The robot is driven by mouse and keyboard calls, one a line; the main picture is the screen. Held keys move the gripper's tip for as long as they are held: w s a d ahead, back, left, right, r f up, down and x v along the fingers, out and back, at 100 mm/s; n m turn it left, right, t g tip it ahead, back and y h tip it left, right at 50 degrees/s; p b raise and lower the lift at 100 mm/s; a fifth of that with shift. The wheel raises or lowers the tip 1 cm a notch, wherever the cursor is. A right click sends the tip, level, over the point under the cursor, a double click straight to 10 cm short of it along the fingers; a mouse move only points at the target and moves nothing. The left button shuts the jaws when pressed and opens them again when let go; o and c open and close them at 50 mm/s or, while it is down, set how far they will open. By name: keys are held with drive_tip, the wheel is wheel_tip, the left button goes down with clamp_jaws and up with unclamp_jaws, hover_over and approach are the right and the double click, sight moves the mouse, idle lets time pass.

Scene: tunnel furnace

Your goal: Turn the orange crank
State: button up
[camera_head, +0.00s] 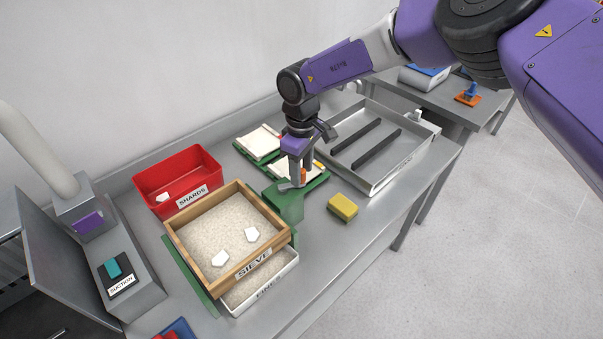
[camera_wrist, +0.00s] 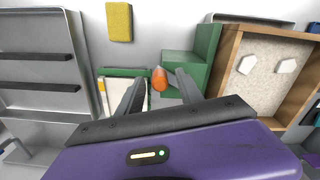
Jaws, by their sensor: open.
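The orange crank handle (camera_wrist: 159,79) is a rounded knob beside the green block at the sieve's side. In the head view only a small orange part (camera_head: 303,175) shows, next to my fingers. My gripper (camera_head: 297,178) points down at the right side of the green block (camera_head: 285,203). In the wrist view my gripper (camera_wrist: 158,74) is open, and the knob appears between its two fingers with gaps on both sides. I cannot tell how deep the knob sits between them. The crank's arm and shaft are hidden.
The wooden sieve (camera_head: 187,258) holds sand and two white shards above a white tray labelled FINE (camera_head: 286,272). A red shards bin (camera_head: 150,184) stands behind. A yellow sponge (camera_head: 342,208) lies right of the green block. A metal tray (camera_head: 378,187) stands further right.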

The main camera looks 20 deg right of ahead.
wheel_tip(320, 180, up, 6)
drive_tip(key=shift+r+b, duration=0.25)
drive_tip(key=shift+b, duration=0.5)
drive_tip(key=shift+f, duration=0.1)
